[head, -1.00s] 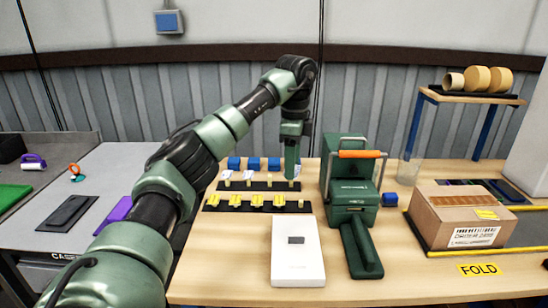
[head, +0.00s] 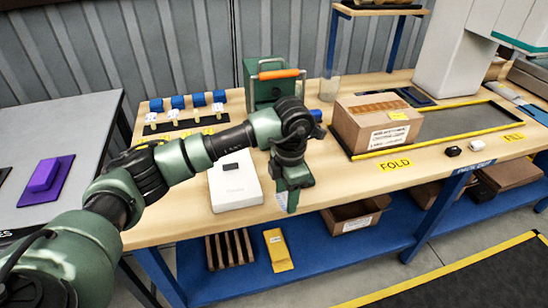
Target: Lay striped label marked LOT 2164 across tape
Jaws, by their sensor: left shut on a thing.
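My left gripper (head: 291,198) hangs fingers down in front of the bench's near edge, to the right of the white box-like device. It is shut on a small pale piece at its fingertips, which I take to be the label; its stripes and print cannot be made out. The brown carton (head: 364,135) stands to the right and beyond the gripper, apart from it. A brown tape strip (head: 378,107) runs across its top. A small yellow label (head: 398,116) and a white printed label (head: 390,135) are on the carton. My right gripper is not in view.
The white device (head: 235,187) lies left of the gripper. A green machine with an orange handle (head: 278,74) stands behind. Label holders (head: 165,126) and blue blocks (head: 178,102) are at back left. A yellow-edged grey mat (head: 455,119) lies right of the carton.

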